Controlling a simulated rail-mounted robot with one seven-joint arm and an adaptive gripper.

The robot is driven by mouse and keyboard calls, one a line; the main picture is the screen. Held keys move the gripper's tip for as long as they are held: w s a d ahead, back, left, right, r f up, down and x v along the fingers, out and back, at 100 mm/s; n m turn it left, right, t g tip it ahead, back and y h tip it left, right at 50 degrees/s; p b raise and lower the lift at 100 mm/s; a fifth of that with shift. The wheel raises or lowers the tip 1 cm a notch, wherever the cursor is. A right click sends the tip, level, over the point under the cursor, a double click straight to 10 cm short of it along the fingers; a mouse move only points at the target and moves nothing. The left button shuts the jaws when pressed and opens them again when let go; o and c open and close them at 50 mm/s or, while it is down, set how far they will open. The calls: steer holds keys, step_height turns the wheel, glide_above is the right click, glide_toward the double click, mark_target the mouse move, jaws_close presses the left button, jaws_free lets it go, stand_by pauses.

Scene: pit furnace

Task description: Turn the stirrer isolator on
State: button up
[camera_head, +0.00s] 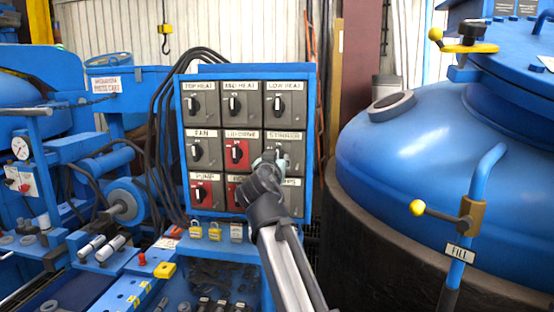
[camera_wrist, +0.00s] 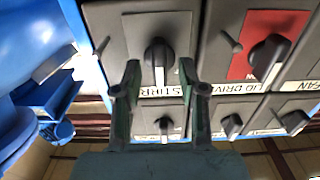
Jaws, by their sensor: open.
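The stirrer isolator is a grey box with a black rotary handle, in the right column of the middle row of the panel, labelled STIRRER (camera_head: 287,136). In the head view my gripper (camera_head: 270,158) is in front of it and partly hides its handle. In the wrist view, which is upside down, the stirrer handle (camera_wrist: 158,55) stands about vertical. The green fingers of my gripper (camera_wrist: 159,75) are open, one on each side of the handle. I cannot tell whether they touch it.
Neighbouring isolators surround it closely, including the red-plated lid drive (camera_head: 237,154) on the left and low heat (camera_head: 279,105) above. A large blue furnace vessel (camera_head: 430,140) stands right. Black cables (camera_head: 160,120) run on the left.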

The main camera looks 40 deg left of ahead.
steer(key=v, duration=1)
steer(key=shift+s+r, duration=0.1)
steer(key=shift+s, duration=0.1)
